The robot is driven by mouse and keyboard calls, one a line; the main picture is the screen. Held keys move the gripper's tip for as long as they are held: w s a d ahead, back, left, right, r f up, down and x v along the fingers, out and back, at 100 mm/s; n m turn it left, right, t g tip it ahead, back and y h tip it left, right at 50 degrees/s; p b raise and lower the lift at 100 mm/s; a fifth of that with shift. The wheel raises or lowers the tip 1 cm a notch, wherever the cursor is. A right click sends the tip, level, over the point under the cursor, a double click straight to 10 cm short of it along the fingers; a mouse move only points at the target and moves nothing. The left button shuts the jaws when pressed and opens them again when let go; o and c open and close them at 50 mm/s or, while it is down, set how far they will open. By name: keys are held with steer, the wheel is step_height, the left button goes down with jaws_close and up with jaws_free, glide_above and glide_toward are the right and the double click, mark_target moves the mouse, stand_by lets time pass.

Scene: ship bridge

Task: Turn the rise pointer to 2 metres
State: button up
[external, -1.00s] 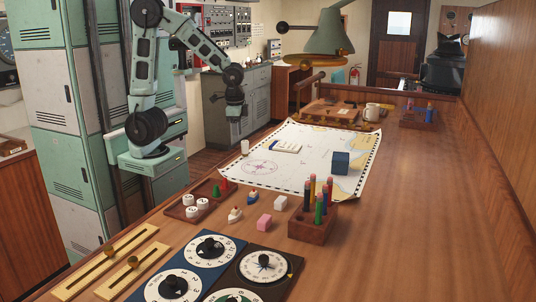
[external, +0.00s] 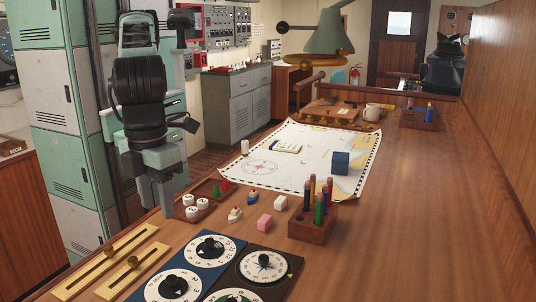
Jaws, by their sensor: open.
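Several round dials with black pointer knobs are set in panels at the near edge of the table. The blue panel has an upper white dial (external: 211,248) and a lower white dial (external: 173,287). The dark panel has an upper dial (external: 264,267) and a green-centred dial (external: 236,296) cut off by the frame's bottom. Their labels are too small to read, so I cannot tell which carries the rise pointer. My gripper (external: 160,203) is open, pointing down, left of the tray of white discs, above and beyond the dials, apart from them.
Two brass slider strips (external: 88,284) lie left of the dials. A small tray (external: 181,213) holds white discs and coloured pieces. The table's right side is clear.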

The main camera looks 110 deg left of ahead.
mark_target(171, 277)
step_height(171, 277, down, 17)
steer(key=p, duration=0.4)
steer(key=shift+a+r, duration=0.1)
jaws_close()
